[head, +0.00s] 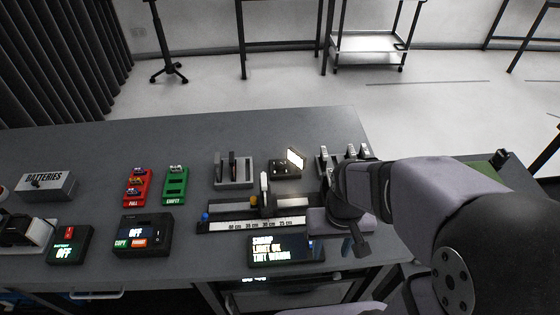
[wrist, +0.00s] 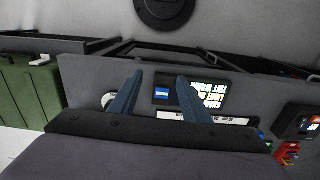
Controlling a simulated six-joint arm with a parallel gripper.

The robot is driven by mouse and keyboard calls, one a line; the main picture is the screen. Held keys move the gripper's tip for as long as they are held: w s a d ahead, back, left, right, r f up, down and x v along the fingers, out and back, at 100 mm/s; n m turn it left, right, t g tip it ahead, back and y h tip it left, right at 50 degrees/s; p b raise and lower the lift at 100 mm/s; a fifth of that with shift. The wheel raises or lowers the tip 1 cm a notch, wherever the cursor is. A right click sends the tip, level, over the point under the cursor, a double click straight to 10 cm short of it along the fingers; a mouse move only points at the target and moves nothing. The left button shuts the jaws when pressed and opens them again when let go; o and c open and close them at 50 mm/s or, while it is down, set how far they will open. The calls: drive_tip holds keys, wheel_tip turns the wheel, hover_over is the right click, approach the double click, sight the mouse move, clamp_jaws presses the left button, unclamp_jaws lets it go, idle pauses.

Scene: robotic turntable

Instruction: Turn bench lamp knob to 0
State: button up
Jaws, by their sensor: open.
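The small bench lamp (head: 286,169) stands near the back of the bench, right of centre in the head view, with a bright lit panel. A dark display (head: 285,248) at the front edge shows lines of text that seem to include "LIGHT ON"; it also shows upside down in the wrist view (wrist: 205,97). A pale round part (wrist: 108,100) sits beside my left finger there, partly hidden; I cannot tell whether it is the knob. My gripper (wrist: 160,75) is open and empty, its two blue-grey fingers apart. In the head view my arm covers the bench right of the display.
A slider rail with a scale (head: 255,225) lies behind the display. A red tray (head: 138,186), a green tray (head: 175,186), a batteries box (head: 45,186) and a copy box (head: 143,236) stand to the left. The back left of the bench is clear.

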drive_tip(key=w+a+r+m, duration=0.1)
drive_tip(key=w+m, duration=0.2)
drive_tip(key=w, duration=0.4)
drive_tip(key=w+r+m, duration=0.2)
drive_tip(key=w+m, duration=0.1)
drive_tip(key=w, duration=0.3)
drive_tip(key=m, duration=1.9)
hover_over(280, 162)
drive_tip(key=shift+s+f, duration=0.15)
drive_tip(key=shift+f, duration=2.05)
drive_tip(key=shift+f+p, duration=1.4)
drive_tip(key=shift+f, duration=2.25)
drive_tip(key=c, duration=1)
